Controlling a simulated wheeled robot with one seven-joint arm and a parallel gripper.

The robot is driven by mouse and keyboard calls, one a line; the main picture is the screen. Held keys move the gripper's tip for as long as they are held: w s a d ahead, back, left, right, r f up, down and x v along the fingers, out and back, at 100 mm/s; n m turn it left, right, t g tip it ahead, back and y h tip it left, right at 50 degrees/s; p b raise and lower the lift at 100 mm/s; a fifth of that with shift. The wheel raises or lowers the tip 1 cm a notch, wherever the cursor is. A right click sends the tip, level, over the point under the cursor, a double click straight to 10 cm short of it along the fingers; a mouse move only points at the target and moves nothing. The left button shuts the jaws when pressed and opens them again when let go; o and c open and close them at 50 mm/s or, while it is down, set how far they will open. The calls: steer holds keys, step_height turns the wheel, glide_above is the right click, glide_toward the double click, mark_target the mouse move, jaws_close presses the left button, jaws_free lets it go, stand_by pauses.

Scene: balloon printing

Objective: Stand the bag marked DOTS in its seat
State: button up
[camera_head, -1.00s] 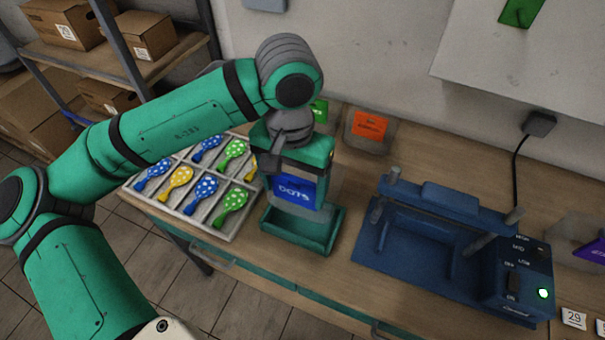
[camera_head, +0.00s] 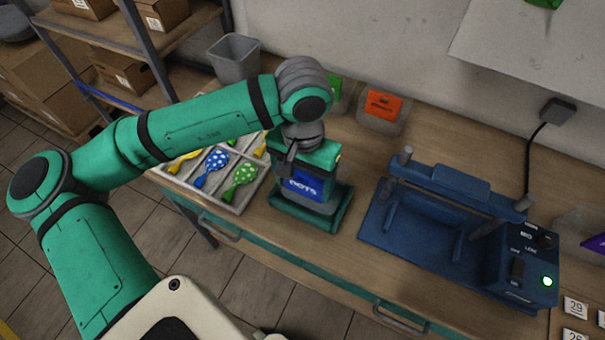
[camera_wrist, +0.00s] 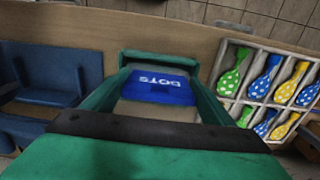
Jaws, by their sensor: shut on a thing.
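The bag marked DOTS (camera_head: 304,186) has a clear-grey body and a blue label with white letters; its label also shows in the wrist view (camera_wrist: 158,87). My gripper (camera_head: 308,168) is shut on the upper part of the bag and holds it about upright, label facing outward. The seat, an open green box (camera_head: 338,217), stands on the bench directly under my gripper. The bag's lower end is down at the box, within its rim as seen from the head. Whether it touches the box floor is hidden.
A sectioned tray (camera_head: 236,208) of patterned balloons is close on the left. A blue press (camera_head: 375,225) stands to the right, with bare bench between. Behind are an orange-labelled bag (camera_head: 383,106) and a green-labelled one (camera_head: 334,88). A grey bin (camera_head: 234,62) is at back left.

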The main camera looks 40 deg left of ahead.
steer(key=shift+f, duration=1.65)
steer(key=o, duration=1.4)
steer(key=shift+c, duration=0.2)
step_height(320, 180, up, 7)
glide_above(303, 190)
steer(key=s, duration=0.3)
steer(key=shift+d, duration=0.35)
